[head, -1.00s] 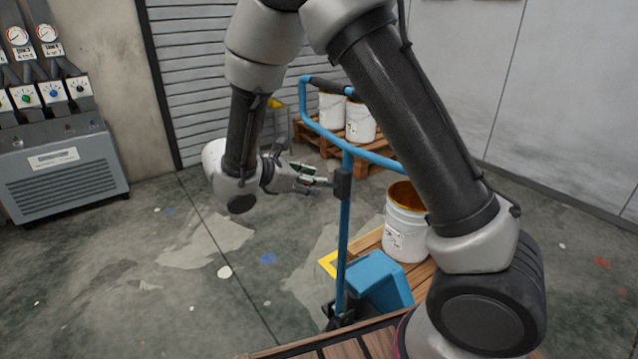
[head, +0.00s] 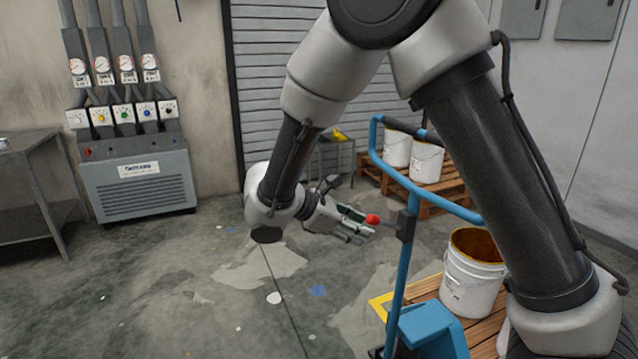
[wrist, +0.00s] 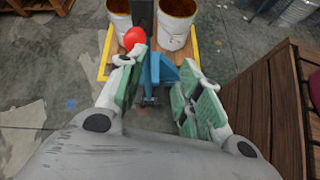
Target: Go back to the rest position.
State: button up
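My gripper (head: 366,227) is at the end of my bent arm, left of the upright post of a blue pallet truck (head: 403,270). In the wrist view, its two green-padded fingers (wrist: 160,66) are spread apart with nothing between them. A red knob (head: 373,219) on a short lever sticks out from the black box (head: 405,225) on the post. In the wrist view, the red knob (wrist: 135,38) appears just beyond the left fingertip; I cannot tell whether they touch.
An open bucket (head: 472,285) with orange-brown contents stands on the truck's wooden load. White buckets (head: 426,162) stand on a pallet behind. A grey gauge cabinet (head: 140,185) and a metal bench (head: 25,195) are at left. The floor (head: 180,300) between is clear.

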jog(key=s+d+r+m+y, duration=0.5)
jog(key=s+d+r+m, duration=0.2)
jog(key=s+d+m, duration=0.2)
jog(key=s+d+r+m+t+y, duration=0.1)
jog(key=s+d+r+m+y, duration=0.4)
jog(key=s+d+r+m, duration=0.3)
jog(key=s+d+m, duration=0.1)
jog(key=s+d, duration=0.3)
jog(key=d, duration=0.1)
jog(key=shift+m+y, duration=0.3)
jog(key=shift+y, duration=0.1)
jog(key=shift+r, duration=0.1)
